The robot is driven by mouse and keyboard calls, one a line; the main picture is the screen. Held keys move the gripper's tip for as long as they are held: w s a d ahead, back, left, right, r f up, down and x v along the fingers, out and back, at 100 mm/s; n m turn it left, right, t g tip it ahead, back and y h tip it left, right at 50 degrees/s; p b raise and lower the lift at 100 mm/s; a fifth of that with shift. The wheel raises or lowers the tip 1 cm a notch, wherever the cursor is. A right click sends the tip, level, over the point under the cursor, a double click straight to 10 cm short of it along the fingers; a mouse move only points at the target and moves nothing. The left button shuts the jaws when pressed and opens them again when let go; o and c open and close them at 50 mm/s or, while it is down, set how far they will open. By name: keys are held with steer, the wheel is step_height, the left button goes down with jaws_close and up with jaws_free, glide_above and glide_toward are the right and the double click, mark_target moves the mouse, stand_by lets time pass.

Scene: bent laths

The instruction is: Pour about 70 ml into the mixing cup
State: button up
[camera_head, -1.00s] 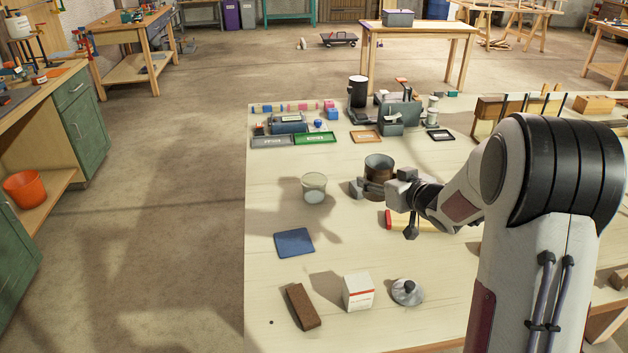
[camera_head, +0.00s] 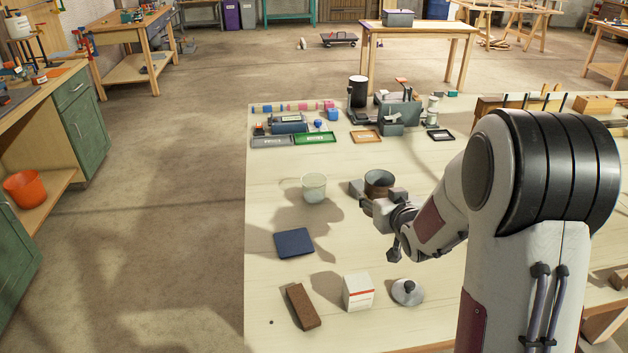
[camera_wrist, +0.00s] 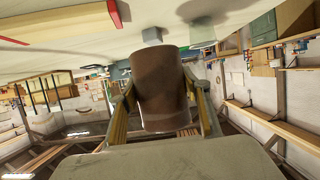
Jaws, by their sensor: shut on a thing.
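My gripper (camera_head: 380,192) is shut on a brown, round, open-topped pot (camera_head: 379,180) over the middle of the table. The pot stands about upright with its dark opening facing up. I cannot tell what is inside it. In the wrist view the pot (camera_wrist: 162,88) sits between both fingers, with the picture turned upside down. A translucent cup (camera_head: 314,188), which looks like the mixing cup, stands on the table to the left of the pot and apart from it. What it holds is unclear.
A small grey block (camera_head: 356,187) shows beside the pot. Nearer lie a dark blue pad (camera_head: 294,243), a brown block (camera_head: 303,306), a white box (camera_head: 358,292) and a grey knobbed lid (camera_head: 407,292). Trays and grey machines (camera_head: 400,112) fill the back.

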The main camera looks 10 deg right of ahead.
steer(key=shift+s+a+f+m, duration=0.3)
steer(key=shift+s+a, duration=0.25)
steer(key=shift+s, duration=0.2)
steer(key=shift+s+a+f+h, duration=0.1)
steer(key=shift+s+a+h, duration=0.4)
steer(key=s+a+r+y, duration=0.1)
steer(key=s+a+r, duration=0.1)
steer(key=a, duration=0.5)
steer(key=shift+w+a+r+m+h, duration=0.4)
steer(key=shift+w+r+m+h, duration=0.4)
steer(key=shift+w, duration=3.85)
steer(key=shift+w+a+r+m+h, duration=0.5)
steer(key=shift+w+h, duration=0.5)
steer(key=shift+w, duration=3.6)
steer(key=w+a+f, duration=0.3)
steer(key=a, duration=0.1)
steer(key=w+a+f+m+g+h, duration=0.1)
steer(key=w+a+f, duration=0.2)
steer(key=a, duration=0.1)
steer(key=w+a+f+m+h, duration=0.1)
steer(key=w+a+f, duration=0.1)
steer(key=a+f, duration=0.2)
steer(key=shift+w+a+g, duration=0.3)
steer(key=shift+w+a, duration=0.1)
steer(key=shift+a, duration=0.1)
steer(key=shift+a+f, duration=0.6)
steer(key=shift+f, duration=0.3)
